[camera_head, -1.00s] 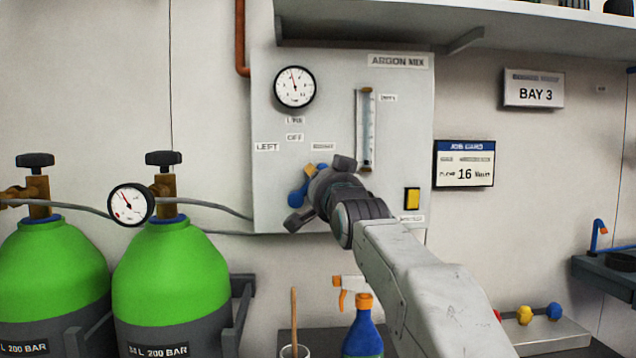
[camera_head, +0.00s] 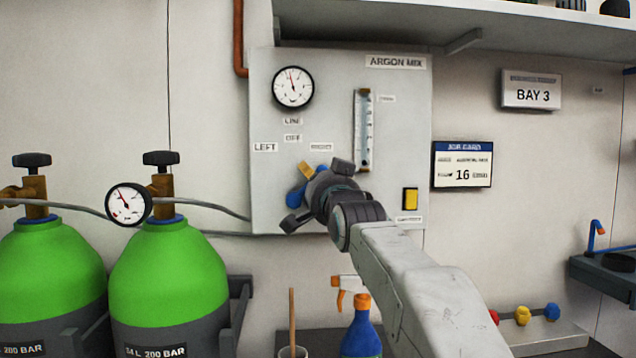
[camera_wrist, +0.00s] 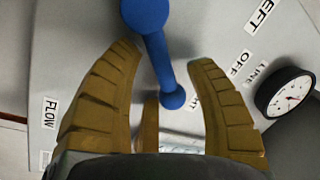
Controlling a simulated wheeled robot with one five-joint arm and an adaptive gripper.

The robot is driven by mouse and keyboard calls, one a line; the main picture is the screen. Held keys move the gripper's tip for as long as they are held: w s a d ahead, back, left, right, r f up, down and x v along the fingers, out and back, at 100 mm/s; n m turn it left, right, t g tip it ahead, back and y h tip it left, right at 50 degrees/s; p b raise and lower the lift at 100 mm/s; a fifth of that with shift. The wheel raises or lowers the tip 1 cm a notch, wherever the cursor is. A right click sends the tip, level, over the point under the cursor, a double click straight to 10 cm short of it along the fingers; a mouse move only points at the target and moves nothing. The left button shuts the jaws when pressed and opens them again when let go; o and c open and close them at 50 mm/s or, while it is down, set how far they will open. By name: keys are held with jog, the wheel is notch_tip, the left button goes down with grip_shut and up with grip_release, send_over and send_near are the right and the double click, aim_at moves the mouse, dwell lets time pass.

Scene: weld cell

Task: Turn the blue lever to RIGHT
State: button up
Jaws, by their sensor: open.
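The blue lever (camera_head: 295,198) is on the lower part of the grey ARGON MIX panel (camera_head: 410,130), partly hidden behind my gripper (camera_head: 316,194). In the wrist view the lever (camera_wrist: 158,55) has a large round end at the top and a small round end between the fingers. The small end lies close to a partly hidden label ending in "HT". LEFT (camera_head: 265,147) and OFF (camera_head: 293,138) labels are above the lever.
A round gauge (camera_head: 293,88), a flow tube (camera_head: 364,130) and a yellow switch (camera_head: 410,199) are on the panel. Two green cylinders (camera_head: 168,265) stand left. A spray bottle (camera_head: 361,332) stands below my arm. A shelf (camera_head: 400,28) overhangs the panel.

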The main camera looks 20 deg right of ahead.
jog(key=shift+r, duration=0.1)
jog(key=s+f, duration=0.1)
jog(key=s, duration=1)
jog(key=shift+s+a+f, duration=0.35)
jog(key=shift+s+f, duration=0.05)
dwell(0.3)
jog(key=s+a+f+n+g+p, duration=0.1)
jog(key=s+f+n+g+p, duration=0.2)
jog(key=s, duration=0.6)
jog(key=s+f+n+g+p, duration=0.3)
jog(key=s+f+g+p, duration=0.4)
jog(key=s+p, duration=0.3)
jog(key=s+a+f+n+g+y+p, duration=0.1)
jog(key=s+f+n+g+p, duration=0.2)
jog(key=s+f+g+p, duration=0.3)
jog(key=s+f+p, duration=0.1)
jog(key=s+p, duration=0.3)
jog(key=shift+a+f+n, duration=0.3)
jog(key=shift+n, duration=0.1)
